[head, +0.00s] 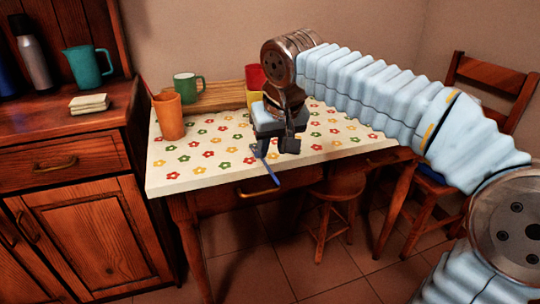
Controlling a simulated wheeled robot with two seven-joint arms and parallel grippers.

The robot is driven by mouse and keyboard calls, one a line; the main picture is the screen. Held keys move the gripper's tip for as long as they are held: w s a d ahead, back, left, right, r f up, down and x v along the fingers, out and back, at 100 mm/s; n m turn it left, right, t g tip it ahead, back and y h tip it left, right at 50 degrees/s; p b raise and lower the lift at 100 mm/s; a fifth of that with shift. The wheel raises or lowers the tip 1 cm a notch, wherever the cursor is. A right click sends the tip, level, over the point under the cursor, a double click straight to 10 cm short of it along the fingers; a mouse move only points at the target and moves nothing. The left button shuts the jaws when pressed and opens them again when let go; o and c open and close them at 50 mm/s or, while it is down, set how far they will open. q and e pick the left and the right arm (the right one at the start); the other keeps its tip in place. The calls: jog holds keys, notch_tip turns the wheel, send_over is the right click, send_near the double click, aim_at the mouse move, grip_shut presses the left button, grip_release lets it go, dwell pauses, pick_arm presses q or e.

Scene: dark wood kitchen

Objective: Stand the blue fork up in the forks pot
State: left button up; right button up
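The blue fork (270,171) shows at the front edge of the table, with its lower end reaching past the edge. Its upper end is partly hidden at my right gripper (277,147). The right gripper points down over the front of the table, its dark fingers seemingly apart, with the fork by the left finger. I see no clear grip on the fork. An orange pot (169,116) stands upright at the table's left, with a thin red piece sticking out of it. I cannot tell whether it is the forks pot. My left gripper is not in view.
A green mug (188,88) stands behind the orange pot, near a wooden board (220,96). Red (255,76) and yellow (252,100) vessels are partly hidden behind my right arm. A stool (327,205) and a chair (488,95) are near the flowered table (205,160).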

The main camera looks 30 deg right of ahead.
jog(key=v, duration=0.6)
jog(key=shift+p, duration=0.3)
